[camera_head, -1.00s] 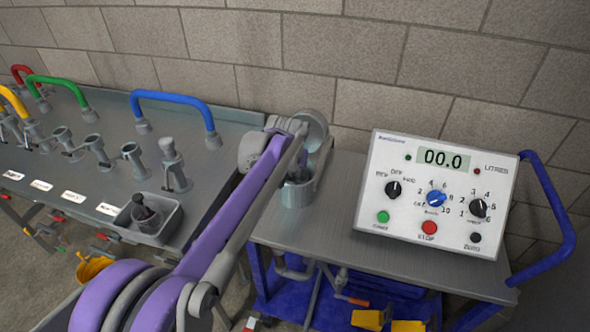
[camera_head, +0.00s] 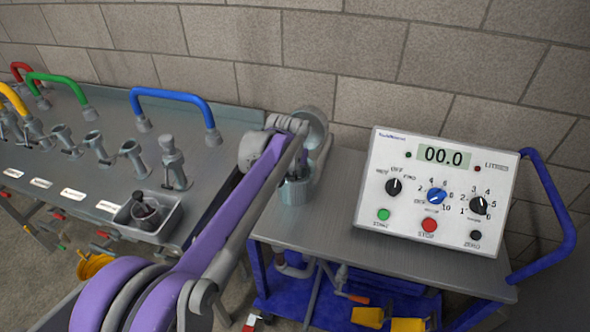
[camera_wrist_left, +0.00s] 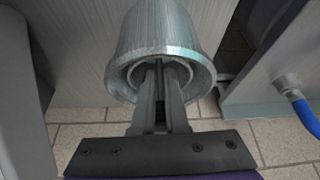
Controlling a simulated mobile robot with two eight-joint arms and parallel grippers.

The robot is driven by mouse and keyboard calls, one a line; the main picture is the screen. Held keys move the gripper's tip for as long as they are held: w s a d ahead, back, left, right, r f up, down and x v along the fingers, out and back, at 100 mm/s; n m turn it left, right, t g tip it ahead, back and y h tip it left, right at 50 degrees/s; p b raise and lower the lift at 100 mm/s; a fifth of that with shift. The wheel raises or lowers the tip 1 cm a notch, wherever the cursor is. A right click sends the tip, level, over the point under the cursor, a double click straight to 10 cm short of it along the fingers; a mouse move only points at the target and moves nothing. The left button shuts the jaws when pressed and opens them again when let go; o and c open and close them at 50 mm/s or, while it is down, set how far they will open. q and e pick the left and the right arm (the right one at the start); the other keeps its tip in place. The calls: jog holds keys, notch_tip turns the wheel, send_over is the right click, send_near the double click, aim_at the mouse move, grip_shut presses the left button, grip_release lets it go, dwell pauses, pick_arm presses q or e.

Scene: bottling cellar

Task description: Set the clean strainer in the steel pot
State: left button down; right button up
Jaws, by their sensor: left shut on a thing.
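A dark, handled object (camera_head: 145,213), perhaps another strainer, sits in a grey tray (camera_head: 172,226). My right gripper is out of view.
The trolley (camera_head: 400,265) carries a white control box (camera_head: 434,185) with display, knobs and buttons on its right. Bare trolley top lies between pot and box. The steel bench (camera_head: 215,125) at left has valves and coloured handles; a gap separates it from the trolley.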

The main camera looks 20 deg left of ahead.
pick_arm(q)
jog(key=shift+f, duration=0.15)
jog(key=c, duration=0.9)
grip_release()
jog(key=shift+o, duration=0.2)
